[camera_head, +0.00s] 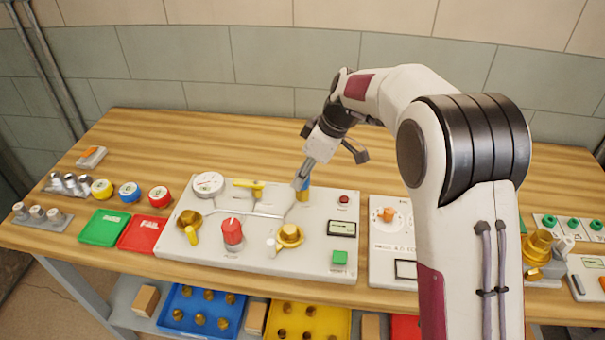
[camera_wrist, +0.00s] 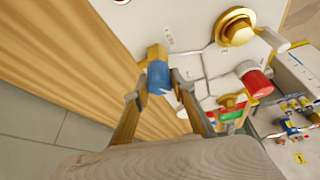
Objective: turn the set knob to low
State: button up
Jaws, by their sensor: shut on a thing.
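A blue knob with a yellow part (camera_head: 303,194) stands at the back of the white panel (camera_head: 215,250), right of the yellow lever. I take it as the set knob, though its label is too small to read. My gripper (camera_head: 301,183) comes down on it from above. In the wrist view the knob (camera_wrist: 158,76) sits between the two fingertips (camera_wrist: 156,88), and the jaws are shut on it. The fingers partly hide the knob in the head view, and its pointer direction and low mark cannot be made out.
The panel also carries a red knob (camera_head: 232,233), a yellow lever (camera_head: 249,185), a gauge (camera_head: 208,184), brass valves (camera_head: 290,236) and a green button (camera_head: 339,258). Red (camera_head: 144,234) and green (camera_head: 103,228) trays lie left. Bare wood lies behind the panel.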

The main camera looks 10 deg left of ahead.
jog(key=shift+s+f, duration=0.15)
jog(key=shift+f, duration=0.05)
dwell(0.4)
jog(key=o, duration=1.1)
jog(key=shift+r, duration=0.2)
jog(key=shift+m+t+h, duration=0.3)
jog(key=shift+m+t, duration=0.3)
jog(key=shift+m, duration=2)
jog(key=shift+m+t+h, duration=0.7)
jog(key=shift+m, duration=1.2)
jog(key=shift+m+t+h, duration=0.3)
jog(key=shift+m+h, duration=0.6)
jog(key=shift+m, duration=1.4)
jog(key=shift+m+h, duration=0.7)
jog(key=shift+m, duration=1.2)
